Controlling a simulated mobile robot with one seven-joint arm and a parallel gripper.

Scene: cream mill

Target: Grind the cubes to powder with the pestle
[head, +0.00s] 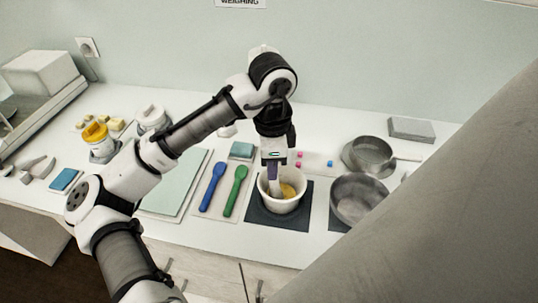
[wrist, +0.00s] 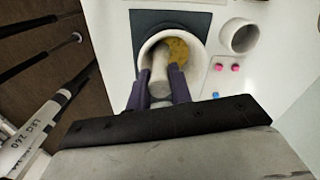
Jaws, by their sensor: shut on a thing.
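The white mortar (head: 267,200) stands on a dark square mat (head: 258,215), right of the middle of the bench. It also shows in the wrist view (wrist: 203,55). Yellow material (head: 288,190) lies on its floor; in the wrist view (wrist: 178,47) it forms a patch at the far side. I cannot tell whether it is cubes or powder. My gripper (head: 272,168) points down over the mortar. Its fingers (wrist: 161,88) are shut on a pale pestle (wrist: 160,70), whose lower end is inside the mortar. The pestle's tip is hard to make out.
Small pink cubes (head: 300,164) and a blue cube (head: 330,163) lie behind the mortar. A metal bowl (head: 345,205) and a sieve (head: 362,150) stand close on the right. Blue (head: 212,188) and green (head: 236,190) spoons lie on the left.

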